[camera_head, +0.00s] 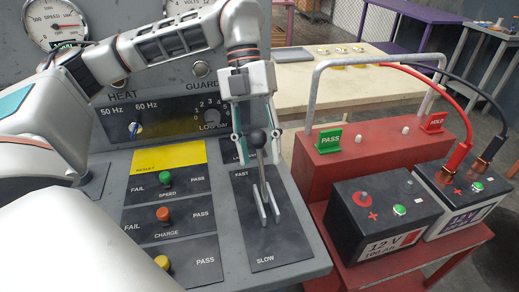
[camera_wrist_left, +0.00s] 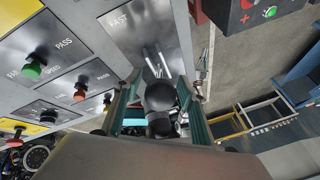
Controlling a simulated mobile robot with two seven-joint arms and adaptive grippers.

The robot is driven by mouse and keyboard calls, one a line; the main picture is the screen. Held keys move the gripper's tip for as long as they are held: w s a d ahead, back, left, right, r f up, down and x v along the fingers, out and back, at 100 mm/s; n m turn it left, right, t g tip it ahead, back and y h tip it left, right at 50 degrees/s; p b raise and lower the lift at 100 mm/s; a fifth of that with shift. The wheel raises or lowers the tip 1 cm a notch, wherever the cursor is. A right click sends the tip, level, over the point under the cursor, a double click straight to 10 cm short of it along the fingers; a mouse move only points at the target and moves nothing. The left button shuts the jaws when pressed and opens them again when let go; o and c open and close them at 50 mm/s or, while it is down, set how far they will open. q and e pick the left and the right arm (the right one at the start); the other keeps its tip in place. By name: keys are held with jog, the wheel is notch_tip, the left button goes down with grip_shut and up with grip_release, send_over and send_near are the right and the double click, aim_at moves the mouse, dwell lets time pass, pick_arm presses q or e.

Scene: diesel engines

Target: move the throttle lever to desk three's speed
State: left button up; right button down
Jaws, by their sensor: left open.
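The throttle lever (camera_head: 263,172) has a dark ball knob and stands between two pale metal cheeks on a black plate (camera_head: 262,240) marked FAST at the far end and SLOW at the near end. My left gripper (camera_head: 258,152) is open at the knob, one teal-edged finger on each side. In the left wrist view the knob (camera_wrist_left: 160,96) lies between the open fingers (camera_wrist_left: 158,108); I cannot tell whether either touches it. A speed gauge (camera_head: 55,20) is at the upper left, partly cut off. My right gripper is not in view.
The console carries SPEED (camera_head: 164,184) and CHARGE (camera_head: 163,214) switches left of the lever. A red battery cart (camera_head: 360,157) with a grey rail stands close on the right, holding two batteries. A pale table (camera_head: 300,82) stands behind.

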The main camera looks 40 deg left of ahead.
pick_arm(q)
jog(key=shift+c, duration=1.1)
grip_shut()
